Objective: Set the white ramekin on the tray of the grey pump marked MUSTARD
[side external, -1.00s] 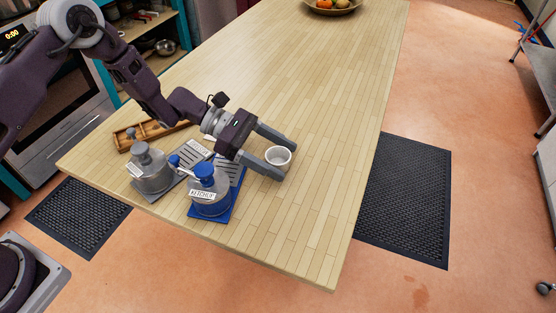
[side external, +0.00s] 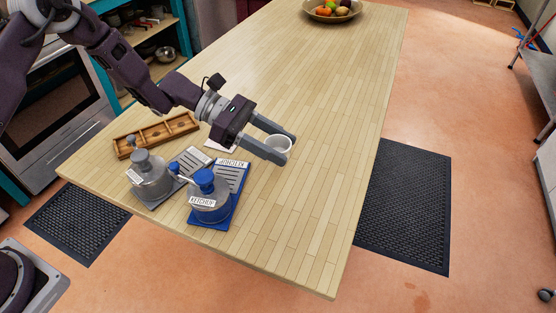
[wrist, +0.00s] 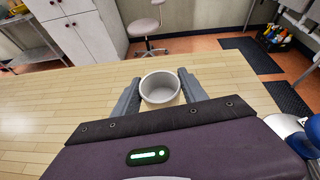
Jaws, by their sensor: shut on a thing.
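The white ramekin (side external: 279,145) is held between the fingertips of my gripper (side external: 280,144), to the right of both pumps and apparently above the table. It is upright, and its open top shows in the wrist view (wrist: 160,88) between the two fingers. The grey pump (side external: 150,177) stands near the table's front left; its front label is too small to read surely. Its grey slatted tray (side external: 190,160) extends to the back right and looks empty. The blue pump (side external: 207,200) marked KETCHUP stands to its right, with a slatted tray (side external: 229,178) on a blue base.
A wooden compartment box (side external: 158,135) lies behind the grey pump. A pale card or paper (side external: 219,145) lies near it, partly under my gripper. A fruit bowl (side external: 332,10) stands at the far end. The table's middle and right are clear.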

